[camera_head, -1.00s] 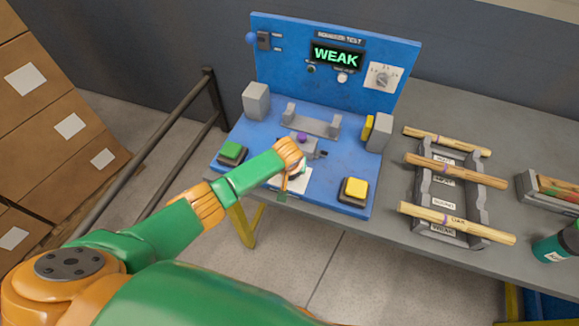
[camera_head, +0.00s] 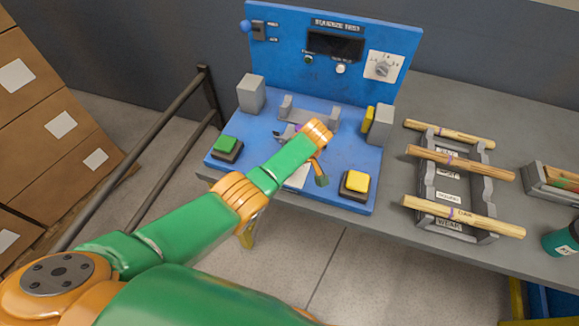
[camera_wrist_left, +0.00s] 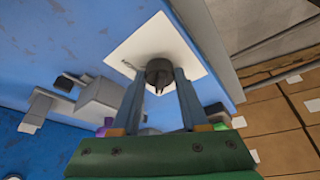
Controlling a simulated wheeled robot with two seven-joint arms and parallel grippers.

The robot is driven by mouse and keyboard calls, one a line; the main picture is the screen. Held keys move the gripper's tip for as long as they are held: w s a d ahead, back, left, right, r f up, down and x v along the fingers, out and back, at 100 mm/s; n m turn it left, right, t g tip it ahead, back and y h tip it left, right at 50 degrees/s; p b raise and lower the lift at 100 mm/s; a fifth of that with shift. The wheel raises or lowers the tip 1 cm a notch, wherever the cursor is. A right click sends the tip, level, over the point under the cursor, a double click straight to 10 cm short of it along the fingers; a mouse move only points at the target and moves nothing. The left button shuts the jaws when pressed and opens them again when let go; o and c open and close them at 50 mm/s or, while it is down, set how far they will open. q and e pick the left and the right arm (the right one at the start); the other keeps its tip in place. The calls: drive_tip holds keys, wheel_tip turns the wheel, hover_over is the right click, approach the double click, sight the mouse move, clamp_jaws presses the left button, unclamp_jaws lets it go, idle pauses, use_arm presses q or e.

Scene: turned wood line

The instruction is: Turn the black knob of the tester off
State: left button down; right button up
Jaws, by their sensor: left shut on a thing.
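The blue tester (camera_head: 290,70) stands on the grey bench, its display (camera_head: 335,46) dark and blank. Its black knob (camera_wrist_left: 158,72) shows in the left wrist view, in the middle of a white plate (camera_wrist_left: 125,50) on the blue base. My left gripper (camera_wrist_left: 160,78) is shut on the black knob, one finger on each side. In the head view my left wrist hides the knob and most of the gripper; only part of the white plate (camera_head: 298,178) shows. My right gripper is not in view.
A green button (camera_head: 228,143) and a yellow button (camera_head: 356,182) sit at the base's front corners. Grey blocks (camera_head: 251,93) and a grey cradle (camera_head: 310,112) stand behind. A rack (camera_head: 450,185) with wooden rods is to the right. Cardboard boxes (camera_head: 50,140) and a rail are left.

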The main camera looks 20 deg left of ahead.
use_arm(q)
drive_tip(key=shift+n, duration=0.3)
drive_tip(key=shift+c, duration=2.1)
unclamp_jaws()
drive_tip(key=p+v, duration=0.1)
drive_tip(key=v, duration=0.6)
